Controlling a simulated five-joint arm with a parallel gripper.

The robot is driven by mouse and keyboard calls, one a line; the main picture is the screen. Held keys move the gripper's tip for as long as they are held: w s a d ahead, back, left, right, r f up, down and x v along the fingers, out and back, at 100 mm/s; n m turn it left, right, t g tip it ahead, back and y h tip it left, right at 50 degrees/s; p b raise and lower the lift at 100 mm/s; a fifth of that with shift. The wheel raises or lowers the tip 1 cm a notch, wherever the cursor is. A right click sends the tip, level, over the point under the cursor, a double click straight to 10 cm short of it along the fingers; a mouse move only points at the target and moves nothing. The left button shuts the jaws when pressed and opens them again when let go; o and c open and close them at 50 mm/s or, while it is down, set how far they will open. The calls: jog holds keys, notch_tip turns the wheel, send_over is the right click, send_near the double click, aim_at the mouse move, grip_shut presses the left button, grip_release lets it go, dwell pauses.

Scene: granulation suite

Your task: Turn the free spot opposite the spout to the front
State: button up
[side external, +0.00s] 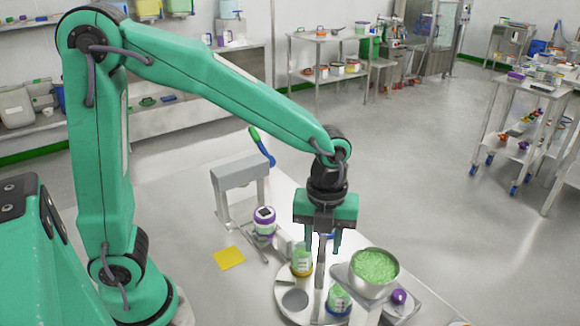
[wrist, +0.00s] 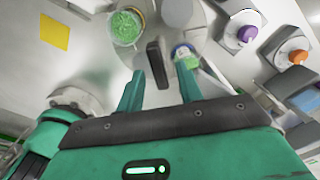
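A round pale turntable (side external: 284,312) sits on the bench. It carries a jar of green granules with a yellow band (side external: 302,262) and another with a blue band (side external: 339,300). A bare grey round spot (side external: 295,300) shows at its left front. My gripper (side external: 322,246) points down over its middle. In the wrist view my gripper (wrist: 159,92) is open, its two fingers apart on either side of a dark upright bar (wrist: 157,62), with gaps visible. I cannot tell which edge has the spout.
A metal bowl of green granules (side external: 375,268) stands raised at the right, near a purple knob (side external: 398,297). A yellow sheet (side external: 229,258) lies left on clear bench.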

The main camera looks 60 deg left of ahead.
jog(key=shift+r, duration=3.9)
jog(key=shift+s+a+r+n, duration=0.15)
jog(key=shift+a+n, duration=0.15)
jog(key=shift+n, duration=0.2)
jog(key=s+a+r+n+t, duration=0.2)
jog(key=s+a+n+t, duration=0.3)
jog(key=n, duration=2.1)
jog(key=s+a, duration=0.5)
jog(key=a, duration=0.1)
jog(key=shift+s+a+r+t, duration=0.2)
jog(key=shift+a+t, duration=0.1)
jog(key=shift+a, duration=0.1)
